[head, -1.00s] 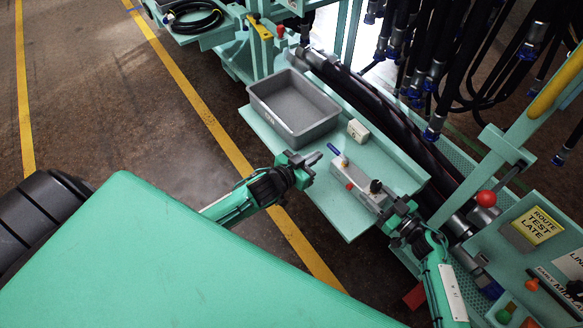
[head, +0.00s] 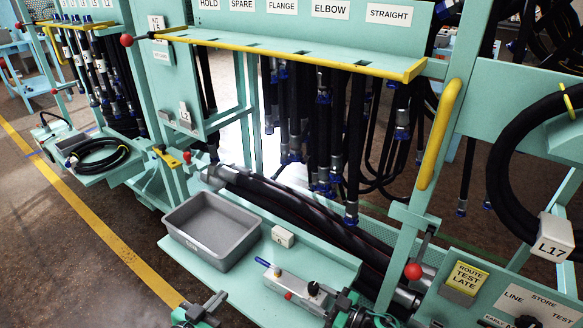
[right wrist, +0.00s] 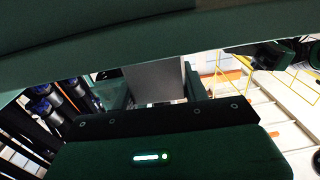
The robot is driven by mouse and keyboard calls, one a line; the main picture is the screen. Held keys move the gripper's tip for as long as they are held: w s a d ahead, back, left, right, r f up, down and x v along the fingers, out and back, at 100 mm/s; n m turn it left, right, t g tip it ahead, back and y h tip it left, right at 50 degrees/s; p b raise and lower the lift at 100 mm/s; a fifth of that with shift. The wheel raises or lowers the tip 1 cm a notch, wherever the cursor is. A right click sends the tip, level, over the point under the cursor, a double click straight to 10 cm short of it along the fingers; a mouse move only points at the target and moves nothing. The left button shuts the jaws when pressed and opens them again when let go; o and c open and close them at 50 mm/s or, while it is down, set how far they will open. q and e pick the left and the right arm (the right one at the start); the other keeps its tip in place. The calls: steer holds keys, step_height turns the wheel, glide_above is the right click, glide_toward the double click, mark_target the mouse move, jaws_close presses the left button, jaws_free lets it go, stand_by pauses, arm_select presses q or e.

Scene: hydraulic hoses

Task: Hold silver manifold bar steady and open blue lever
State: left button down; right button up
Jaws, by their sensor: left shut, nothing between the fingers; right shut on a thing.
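The silver manifold bar (head: 290,285) lies on the green bench near the bottom of the head view. The blue lever (head: 263,262) sticks out at its left end, and a black knob and a red part are also on the bar. My right gripper (head: 333,297) is at the bar's right end, shut on it. In the right wrist view a grey surface (right wrist: 155,80) shows beyond the dark gripper body; the fingertips are hard to make out there. My left gripper (head: 213,303) is shut and empty at the bench's front edge, left of the lever and apart from it.
A grey tray (head: 212,232) and a small white block (head: 283,236) stand on the bench (head: 190,265) behind the bar. Thick black hoses run behind the bench, and more hang from a rack (head: 300,50). A red-knobbed post (head: 413,271) stands at right.

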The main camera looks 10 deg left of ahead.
steer(key=o, duration=1.3)
steer(key=shift+o, duration=0.2)
